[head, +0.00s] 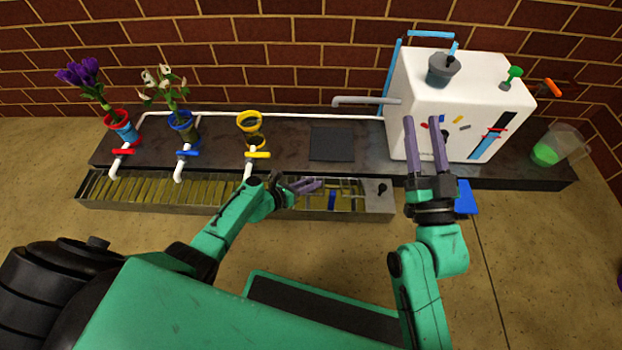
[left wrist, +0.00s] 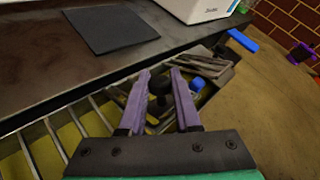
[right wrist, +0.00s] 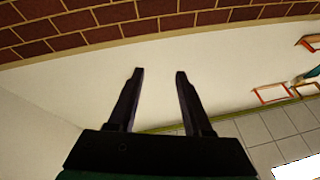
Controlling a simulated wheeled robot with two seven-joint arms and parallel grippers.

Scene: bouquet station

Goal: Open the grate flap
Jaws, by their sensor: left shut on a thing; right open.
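The grate (head: 150,192), with yellowish panels between metal bars, runs along the front of the dark counter; its bars also show in the left wrist view (left wrist: 57,140). My left gripper (head: 316,186) is low over its right part. In the left wrist view its purple fingers (left wrist: 160,78) are shut on a small dark knob (left wrist: 158,87). Which panel bears the knob is hidden by the fingers, so I cannot tell how far the flap is raised. My right gripper (head: 423,122) is open and empty in front of the white machine.
The trough right of my left gripper holds a blue piece (left wrist: 197,84) and grey pieces. A black knob (head: 381,188) stands on the trough's right end. A dark mat (head: 331,144), the white machine (head: 455,95), vases and valve pipes occupy the counter.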

